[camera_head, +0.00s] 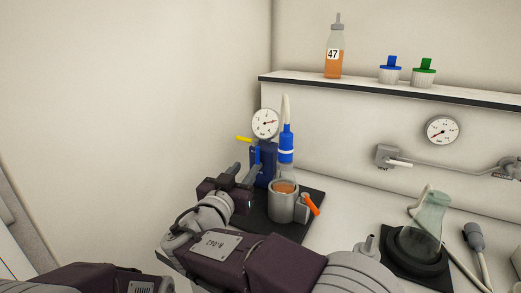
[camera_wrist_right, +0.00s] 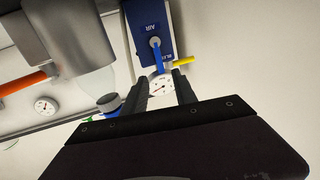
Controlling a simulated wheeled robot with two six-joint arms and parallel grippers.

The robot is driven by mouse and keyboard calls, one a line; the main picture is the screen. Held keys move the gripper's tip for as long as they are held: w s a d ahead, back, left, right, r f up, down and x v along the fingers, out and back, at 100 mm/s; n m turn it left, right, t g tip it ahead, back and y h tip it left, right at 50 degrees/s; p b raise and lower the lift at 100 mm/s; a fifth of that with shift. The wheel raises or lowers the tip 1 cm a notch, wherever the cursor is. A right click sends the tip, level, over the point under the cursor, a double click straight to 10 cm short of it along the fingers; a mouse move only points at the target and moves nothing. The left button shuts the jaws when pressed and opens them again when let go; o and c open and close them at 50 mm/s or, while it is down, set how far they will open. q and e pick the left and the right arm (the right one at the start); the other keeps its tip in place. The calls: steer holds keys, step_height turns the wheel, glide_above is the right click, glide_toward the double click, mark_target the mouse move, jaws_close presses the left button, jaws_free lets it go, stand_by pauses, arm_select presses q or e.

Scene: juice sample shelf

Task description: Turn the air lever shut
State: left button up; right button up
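The blue valve block (camera_head: 265,160) stands on a black base, under a round gauge (camera_head: 265,123). In the right wrist view the block (camera_wrist_right: 143,20) shows the word AIR, with the blue air lever (camera_wrist_right: 158,56) just below the label. A yellow lever (camera_wrist_right: 184,62) sticks out beside it. My right gripper (camera_head: 242,169) is beside the block, fingers apart, and nothing shows gripped. In the right wrist view the free end of the blue lever lies near the gap between my right fingertips (camera_wrist_right: 159,78); I cannot tell if they touch. My left gripper is not in view.
A metal cup (camera_head: 282,207) with orange liquid and an orange handle (camera_head: 311,204) stands close right of my right gripper. A flask (camera_head: 430,216) stands on the right. A shelf (camera_head: 300,77) holds a juice bottle (camera_head: 334,58) marked 47.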

mark_target(257, 154)
steer(key=p+x, duration=0.1)
steer(key=x, duration=0.7)
steer(key=shift+w+d, duration=0.1)
steer(key=shift+w, duration=0.2)
steer(key=shift+r, duration=0.1)
jaws_close()
stand_by(0.9)
